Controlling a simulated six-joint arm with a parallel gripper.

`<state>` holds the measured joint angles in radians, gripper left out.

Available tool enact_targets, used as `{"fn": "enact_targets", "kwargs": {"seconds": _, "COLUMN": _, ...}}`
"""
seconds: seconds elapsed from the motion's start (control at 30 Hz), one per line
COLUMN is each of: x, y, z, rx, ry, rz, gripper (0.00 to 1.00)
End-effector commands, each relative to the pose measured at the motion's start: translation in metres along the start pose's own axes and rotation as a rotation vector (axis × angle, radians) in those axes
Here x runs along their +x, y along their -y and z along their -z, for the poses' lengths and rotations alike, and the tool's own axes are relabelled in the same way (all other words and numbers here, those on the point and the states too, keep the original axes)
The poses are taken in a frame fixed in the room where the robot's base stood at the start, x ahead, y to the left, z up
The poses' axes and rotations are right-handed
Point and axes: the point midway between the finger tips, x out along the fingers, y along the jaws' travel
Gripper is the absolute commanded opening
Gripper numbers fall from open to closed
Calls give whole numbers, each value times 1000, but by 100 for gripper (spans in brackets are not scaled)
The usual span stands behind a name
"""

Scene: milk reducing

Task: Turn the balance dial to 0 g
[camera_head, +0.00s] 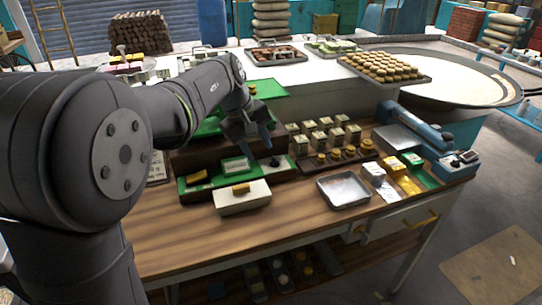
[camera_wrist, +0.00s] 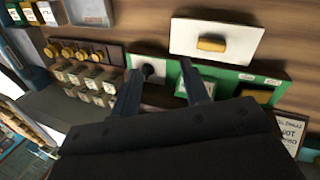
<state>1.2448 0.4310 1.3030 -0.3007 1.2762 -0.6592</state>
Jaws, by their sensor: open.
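The balance is a dark brown box with a green front panel (camera_head: 212,182), which also shows in the wrist view (camera_wrist: 168,72). Its dial appears to be the black knob (camera_head: 274,161) on a pale square plate at the panel's right end; the knob also shows in the wrist view (camera_wrist: 149,70). A white readout (camera_head: 236,165) sits mid-panel, too small to read. My gripper (camera_head: 259,151) is open just above the panel's right part. In the wrist view, the knob lies between my fingertips (camera_wrist: 159,67), nearer the left finger. I cannot tell whether they touch.
A white box with a yellow handle (camera_head: 242,200) is in front of the panel. Racks of small weights and blocks (camera_head: 340,155) stand right of the dial. A metal tray (camera_head: 344,189) lies nearer the front edge. Bare wooden tabletop (camera_head: 270,232) is clear in front.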

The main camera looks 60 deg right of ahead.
Motion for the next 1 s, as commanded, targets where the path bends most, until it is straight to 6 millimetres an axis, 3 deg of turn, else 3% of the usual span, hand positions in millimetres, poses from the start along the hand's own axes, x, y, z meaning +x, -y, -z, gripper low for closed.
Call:
{"fn": "enact_targets", "kwargs": {"seconds": 0.7, "x": -32, "y": -35, "z": 70, "rx": 1460, "ry": -31, "rz": -56, "gripper": 42}}
{"fn": "enact_targets", "kwargs": {"seconds": 1.0, "x": -39, "y": -41, "z": 85, "rx": 1812, "ry": -52, "rz": -64, "gripper": 42}}
